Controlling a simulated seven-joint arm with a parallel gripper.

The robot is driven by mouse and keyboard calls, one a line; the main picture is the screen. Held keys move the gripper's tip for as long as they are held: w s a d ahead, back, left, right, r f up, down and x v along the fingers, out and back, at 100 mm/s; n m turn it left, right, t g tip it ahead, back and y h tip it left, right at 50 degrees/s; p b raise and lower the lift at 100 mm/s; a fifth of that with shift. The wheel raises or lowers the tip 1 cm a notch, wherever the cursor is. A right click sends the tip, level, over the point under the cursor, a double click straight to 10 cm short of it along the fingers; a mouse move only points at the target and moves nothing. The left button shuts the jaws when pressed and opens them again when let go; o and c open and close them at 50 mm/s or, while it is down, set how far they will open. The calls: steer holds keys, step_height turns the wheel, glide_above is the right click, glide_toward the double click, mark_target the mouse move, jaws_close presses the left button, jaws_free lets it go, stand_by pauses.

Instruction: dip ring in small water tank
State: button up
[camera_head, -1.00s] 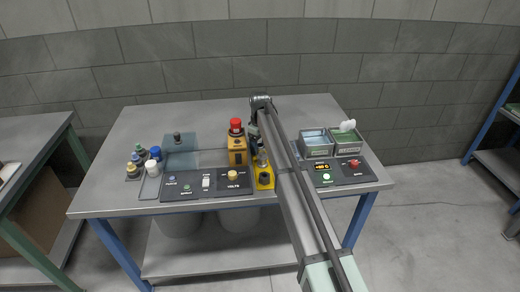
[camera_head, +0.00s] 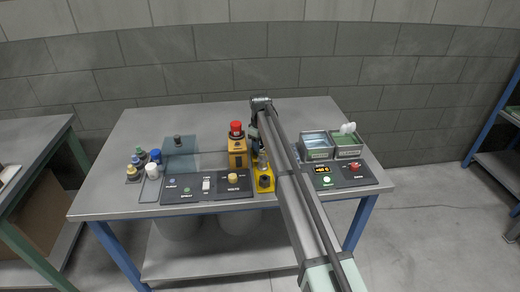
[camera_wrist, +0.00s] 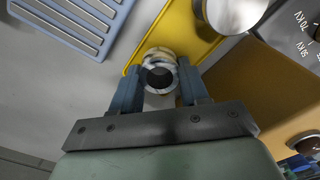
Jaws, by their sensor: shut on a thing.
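The ring (camera_wrist: 160,58) is a pale metallic band with a dark hole, held between the two fingertips of my gripper (camera_wrist: 160,84) in the wrist view. The gripper is shut on it, above or at the edge of a yellow tray (camera_wrist: 146,52); contact with the tray cannot be told. In the head view my arm covers most of the gripper and the ring. The small water tank (camera_head: 304,153), a grey open box with pale blue inside, stands right of my arm. The gripper is apart from it, to its left.
A green-filled grey box (camera_head: 338,154) with white tissue adjoins the tank. An orange unit with a red top (camera_head: 237,150) stands left of my arm. Small bottles (camera_head: 153,170) and a translucent bluish container (camera_head: 180,160) are farther left. The back of the table (camera_head: 205,112) is clear.

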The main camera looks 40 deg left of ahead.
step_height(320, 180, up, 9)
steer(key=w+d+r, duration=0.2)
steer(key=w+d, duration=1.2)
steer(key=d, duration=0.4)
steer(key=shift+w+r, duration=0.15)
steer(key=shift+w, duration=0.1)
steer(key=shift+f, duration=5.25)
